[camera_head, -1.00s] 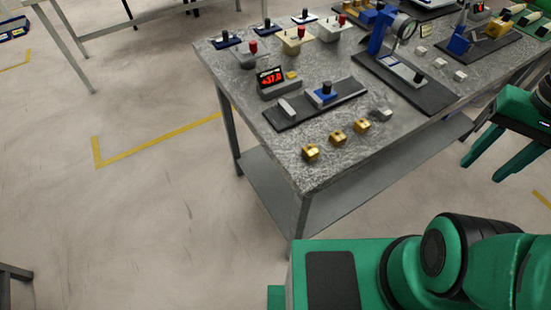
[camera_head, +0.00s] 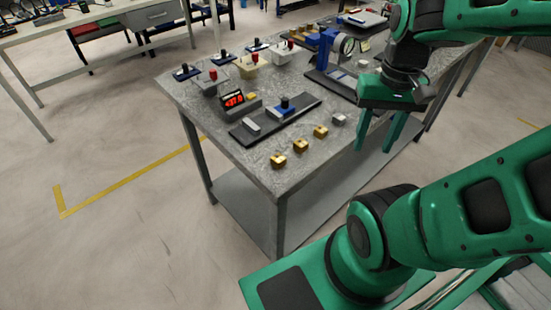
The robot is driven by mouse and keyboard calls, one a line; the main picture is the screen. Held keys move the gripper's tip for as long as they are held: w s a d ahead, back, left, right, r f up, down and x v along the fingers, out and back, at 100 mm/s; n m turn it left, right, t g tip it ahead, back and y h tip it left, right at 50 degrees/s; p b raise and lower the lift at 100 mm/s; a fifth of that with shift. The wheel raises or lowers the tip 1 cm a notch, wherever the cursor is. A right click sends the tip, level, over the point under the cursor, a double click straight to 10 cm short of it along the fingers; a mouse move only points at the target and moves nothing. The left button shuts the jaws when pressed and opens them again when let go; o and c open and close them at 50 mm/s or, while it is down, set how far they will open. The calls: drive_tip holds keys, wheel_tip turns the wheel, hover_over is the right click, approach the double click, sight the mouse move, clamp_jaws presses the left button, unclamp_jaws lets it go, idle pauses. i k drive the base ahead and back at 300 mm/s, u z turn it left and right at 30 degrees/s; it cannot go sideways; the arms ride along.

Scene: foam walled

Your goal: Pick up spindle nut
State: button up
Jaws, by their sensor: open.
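Three small brass-coloured blocks lie in a row along the near edge of the grey table: a left one (camera_head: 278,160), a middle one (camera_head: 301,145) and a right one (camera_head: 320,131). A small grey piece (camera_head: 338,119) lies just past them. I cannot tell for sure which of these is the spindle nut. My gripper (camera_head: 375,148) is open and empty, fingers pointing down. It appears to the right of the grey piece, apart from all the small pieces.
The table (camera_head: 240,157) also holds a dark fixture plate (camera_head: 261,125), a red-digit display (camera_head: 233,99), several switch-like blocks and a blue stand with a round lens (camera_head: 347,46). A lower shelf (camera_head: 240,195) sits below. Floor to the left is clear.

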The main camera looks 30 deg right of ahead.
sight(278, 160)
drive_tip(key=k, duration=1.25)
drive_tip(key=z, duration=0.75)
drive_tip(key=i, duration=1.3)
drive_tip(key=u, duration=0.2)
